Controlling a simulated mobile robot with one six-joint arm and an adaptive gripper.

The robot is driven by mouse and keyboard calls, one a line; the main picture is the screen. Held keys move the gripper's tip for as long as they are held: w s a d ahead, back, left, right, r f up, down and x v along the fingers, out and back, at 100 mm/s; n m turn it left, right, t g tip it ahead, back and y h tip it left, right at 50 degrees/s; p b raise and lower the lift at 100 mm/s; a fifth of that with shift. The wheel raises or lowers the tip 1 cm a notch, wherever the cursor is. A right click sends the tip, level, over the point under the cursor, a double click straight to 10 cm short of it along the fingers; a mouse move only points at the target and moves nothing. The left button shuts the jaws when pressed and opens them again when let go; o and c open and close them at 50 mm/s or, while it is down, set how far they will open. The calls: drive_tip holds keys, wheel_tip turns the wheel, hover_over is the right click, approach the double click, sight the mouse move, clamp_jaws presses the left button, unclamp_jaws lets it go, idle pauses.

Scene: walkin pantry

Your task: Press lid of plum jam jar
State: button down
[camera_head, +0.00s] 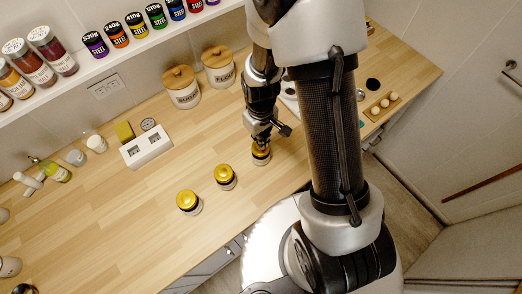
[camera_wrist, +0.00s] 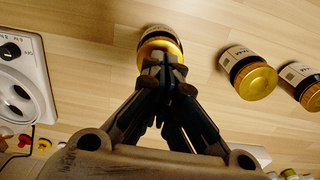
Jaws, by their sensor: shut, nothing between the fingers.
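Three small jars with gold lids stand in a row on the wooden counter. My gripper (camera_head: 261,142) is shut and empty, pointing down over the lid of the jar at the right end of the row (camera_head: 261,157). In the wrist view its closed fingertips (camera_wrist: 164,60) overlap that jar's gold lid (camera_wrist: 148,46); I cannot tell whether they touch it. The middle jar (camera_head: 225,176) and the left-hand jar (camera_head: 188,202) stand apart from it and also show in the wrist view (camera_wrist: 257,82). Which jar holds plum jam cannot be read.
A shelf of spice jars (camera_head: 120,38) runs along the wall. A wooden egg tray (camera_head: 382,106) is at the right.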

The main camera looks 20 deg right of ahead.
drive_tip(key=shift+f+b, duration=1.05)
drive_tip(key=shift+f, duration=0.15)
idle(0.6)
drive_tip(key=shift+r+p, duration=2.25)
drive_tip(key=shift+r, duration=0.85)
